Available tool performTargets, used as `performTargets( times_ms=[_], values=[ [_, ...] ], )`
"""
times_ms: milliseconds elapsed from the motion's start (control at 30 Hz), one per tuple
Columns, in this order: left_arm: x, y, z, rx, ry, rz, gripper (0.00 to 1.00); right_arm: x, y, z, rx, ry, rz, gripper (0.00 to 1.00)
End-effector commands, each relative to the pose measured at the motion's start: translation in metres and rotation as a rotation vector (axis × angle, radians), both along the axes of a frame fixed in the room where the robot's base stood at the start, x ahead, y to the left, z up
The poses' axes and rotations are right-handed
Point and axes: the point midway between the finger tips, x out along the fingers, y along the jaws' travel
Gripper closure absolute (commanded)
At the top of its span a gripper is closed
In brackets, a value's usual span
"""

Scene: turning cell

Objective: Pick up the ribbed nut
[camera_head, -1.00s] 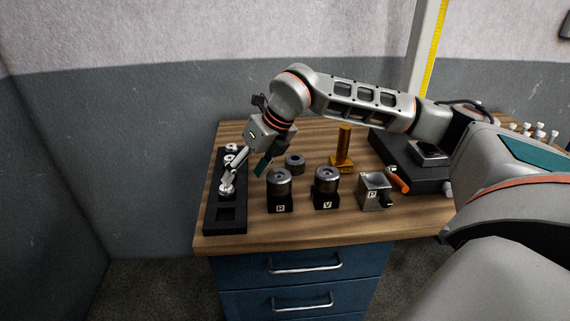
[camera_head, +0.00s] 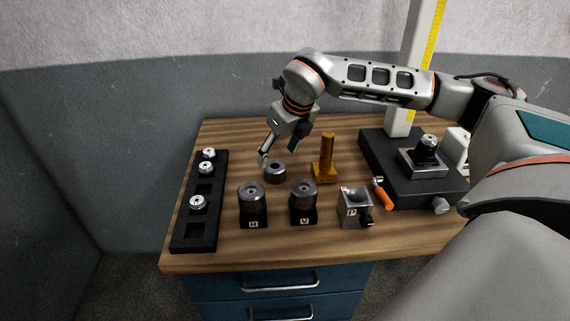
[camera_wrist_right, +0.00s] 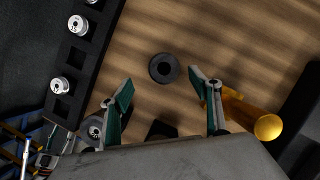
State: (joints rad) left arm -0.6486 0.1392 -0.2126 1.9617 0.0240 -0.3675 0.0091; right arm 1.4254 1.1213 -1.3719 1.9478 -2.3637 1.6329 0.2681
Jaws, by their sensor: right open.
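The ribbed nut appears to be the dark grey ring (camera_head: 275,172) lying flat on the wooden bench behind the two black blocks; its ribs are too small to make out. In the right wrist view the ring (camera_wrist_right: 164,68) lies beyond the fingertips, roughly centred between them, with its round hole facing up. My right gripper (camera_head: 278,153) is open and empty, tilted, just above and behind the ring. Its two green-padded fingers (camera_wrist_right: 160,82) are spread wide in the wrist view. My left gripper is not in view.
A black tray (camera_head: 180,234) with several silver parts stands at left. Blocks marked R (camera_head: 253,216) and V (camera_head: 303,212) carry metal cylinders in front. A brass post (camera_head: 326,158) stands close right of the ring. Further right are a P block (camera_head: 352,208), an orange-handled tool (camera_head: 383,196) and a black-based stand (camera_head: 385,150).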

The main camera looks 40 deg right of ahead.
Motion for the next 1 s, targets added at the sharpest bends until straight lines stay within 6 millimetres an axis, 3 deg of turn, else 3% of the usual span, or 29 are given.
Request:
performTargets(
  times_ms=[233, 800, 1000],
  values=[
    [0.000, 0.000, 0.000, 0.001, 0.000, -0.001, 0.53, 0.003, 0.001, -0.008, 0.000, 0.002, 0.001, 0.38],
    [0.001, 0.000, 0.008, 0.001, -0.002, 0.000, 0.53, 0.021, -0.001, -0.072, 0.000, 0.001, -0.001, 0.38],
    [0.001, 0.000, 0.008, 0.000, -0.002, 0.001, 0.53, 0.023, -0.001, -0.075, 0.000, -0.001, -0.001, 0.38]
  ],
)
